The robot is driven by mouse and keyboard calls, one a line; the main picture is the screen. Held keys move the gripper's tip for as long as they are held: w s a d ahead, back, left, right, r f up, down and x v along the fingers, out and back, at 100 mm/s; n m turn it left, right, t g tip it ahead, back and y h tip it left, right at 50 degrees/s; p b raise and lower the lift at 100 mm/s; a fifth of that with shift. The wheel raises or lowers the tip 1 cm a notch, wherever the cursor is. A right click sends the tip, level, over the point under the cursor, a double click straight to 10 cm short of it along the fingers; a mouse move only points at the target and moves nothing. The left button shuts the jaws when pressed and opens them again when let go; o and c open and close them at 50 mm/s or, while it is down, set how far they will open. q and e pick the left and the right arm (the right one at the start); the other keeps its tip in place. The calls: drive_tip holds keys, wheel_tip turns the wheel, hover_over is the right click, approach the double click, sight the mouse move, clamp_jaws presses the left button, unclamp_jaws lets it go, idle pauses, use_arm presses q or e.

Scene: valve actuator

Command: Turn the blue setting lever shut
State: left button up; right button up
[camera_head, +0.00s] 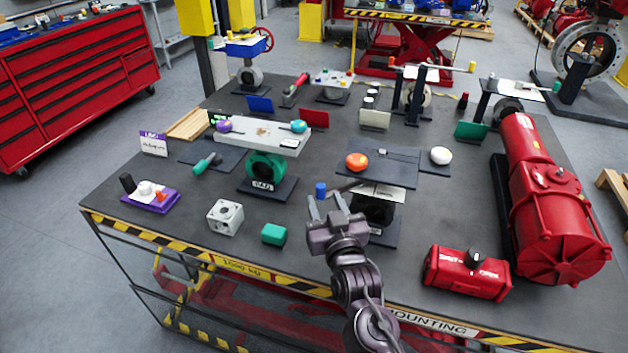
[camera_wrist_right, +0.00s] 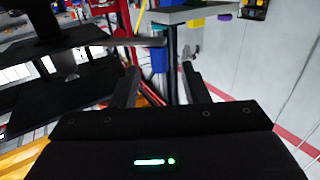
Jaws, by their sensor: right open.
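The blue setting lever shows as a blue knob (camera_head: 320,189) at the end of a thin dark bar. The bar runs right to a black valve body (camera_head: 375,208) with a white plate on top, partly hidden by my right gripper. My right gripper (camera_head: 327,200) is open, its fingers pointing toward the knob from the near side. In the wrist view the blue knob (camera_wrist_right: 158,60) appears between the fingertips, with the grey bar coming in from the left. I cannot tell whether a finger touches it. My left gripper is not in view.
A green valve (camera_head: 265,168) stands behind left, and an orange knob (camera_head: 357,161) on a grey plate behind. A grey block (camera_head: 225,217) and a green block (camera_head: 273,234) lie to the left. A red box (camera_head: 467,273) and a large red actuator (camera_head: 555,210) stand right.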

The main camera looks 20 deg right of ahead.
sight(322, 193)
drive_tip(key=w+p, duration=0.2)
drive_tip(key=w, duration=0.3)
drive_tip(key=shift+w+d+r, duration=0.1)
drive_tip(key=shift+w+d, duration=0.05)
drive_tip(key=shift+w, duration=0.65)
clamp_jaws()
